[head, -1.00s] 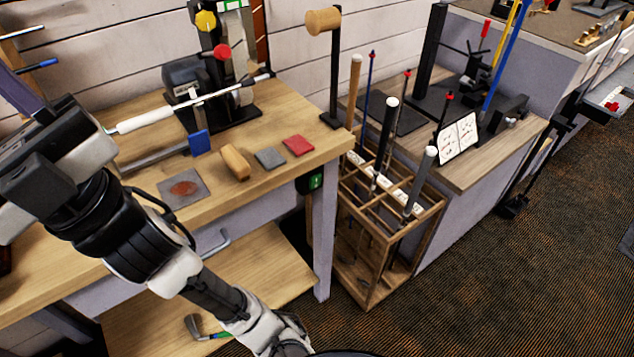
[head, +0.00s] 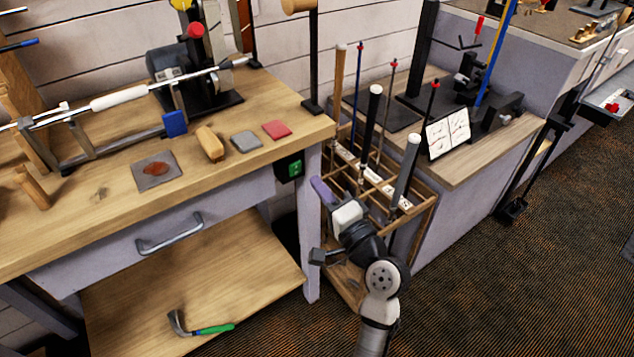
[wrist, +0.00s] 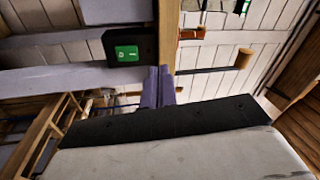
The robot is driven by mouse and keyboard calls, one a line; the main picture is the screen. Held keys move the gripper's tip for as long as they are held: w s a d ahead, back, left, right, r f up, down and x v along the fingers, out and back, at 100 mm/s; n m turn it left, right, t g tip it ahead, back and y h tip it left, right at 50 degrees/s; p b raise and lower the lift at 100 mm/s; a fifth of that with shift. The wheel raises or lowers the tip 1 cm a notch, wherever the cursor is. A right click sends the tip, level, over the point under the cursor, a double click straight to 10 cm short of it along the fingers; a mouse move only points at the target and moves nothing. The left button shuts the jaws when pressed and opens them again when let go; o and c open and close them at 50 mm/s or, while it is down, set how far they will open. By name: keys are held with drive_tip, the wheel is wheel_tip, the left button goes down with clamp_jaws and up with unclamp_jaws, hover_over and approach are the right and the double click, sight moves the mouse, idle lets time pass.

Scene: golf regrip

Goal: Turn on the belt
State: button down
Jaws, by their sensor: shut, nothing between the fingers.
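A black switch box (head: 282,168) with a green switch (head: 294,168) hangs below the bench's front edge, near its right leg. In the wrist view the switch box (wrist: 145,44) and its green face (wrist: 126,53) with white marks are just left of the fingertips. My gripper (head: 320,187), with purple fingers, is to the right of the box, beside the bench leg. Its fingers (wrist: 158,72) are shut and empty, apparently apart from the switch. The belt machine (head: 195,75), with a red knob, stands at the back of the bench. Whether its belt runs cannot be told.
A wooden club rack (head: 425,215) stands close behind and right of my gripper. The workbench (head: 105,215) holds a clamped club, pads and a wooden block.

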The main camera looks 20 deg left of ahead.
sight(296, 165)
drive_tip(key=s+d+f+m, duration=0.2)
drive_tip(key=d+f, duration=0.3)
drive_tip(key=shift+s+d+g, duration=0.2)
drive_tip(key=shift+s+g, duration=0.1)
drive_tip(key=shift+g, duration=0.1)
drive_tip(key=shift+r, duration=0.1)
drive_tip(key=p+x, duration=0.3)
drive_tip(key=x, duration=1.1)
drive_tip(key=shift+w, duration=0.1)
drive_tip(key=shift+w+a, duration=0.1)
drive_tip(key=shift+a, duration=0.05)
